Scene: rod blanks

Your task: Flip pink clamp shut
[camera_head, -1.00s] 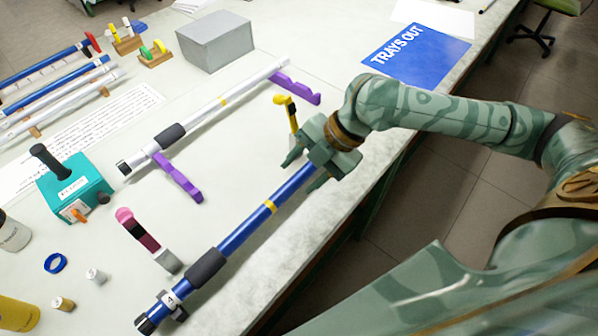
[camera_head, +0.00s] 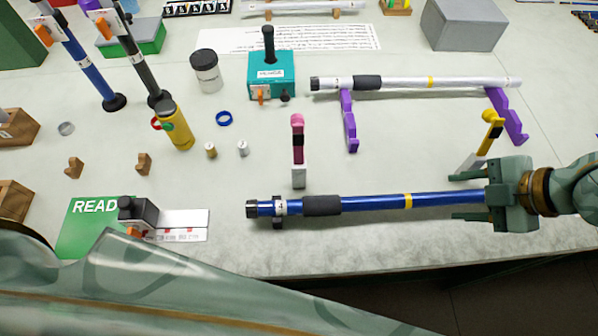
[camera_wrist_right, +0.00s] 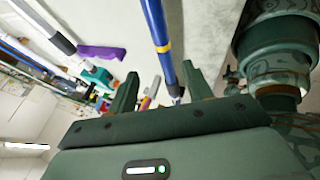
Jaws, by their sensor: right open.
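The pink clamp (camera_head: 298,147) has a pink tip, a dark middle and a grey base. Its arm is swung open, pointing away from the blue rod (camera_head: 370,202), which lies along the table's front. The yellow clamp (camera_head: 488,135), near the rod's right end, also stands open. My right gripper (camera_head: 468,197) is open at the rod's right end, its two fingers on either side of the rod, far right of the pink clamp. The right wrist view shows the blue rod (camera_wrist_right: 157,25) running between the spread fingers (camera_wrist_right: 158,88). My left gripper is not in view.
A white rod (camera_head: 400,84) rests on purple supports (camera_head: 348,122) behind. A teal box (camera_head: 271,78), a blue ring (camera_head: 224,118) and small caps stand left of the pink clamp. A black-knobbed device (camera_head: 140,215) sits at the front left. The table between the rods is mostly clear.

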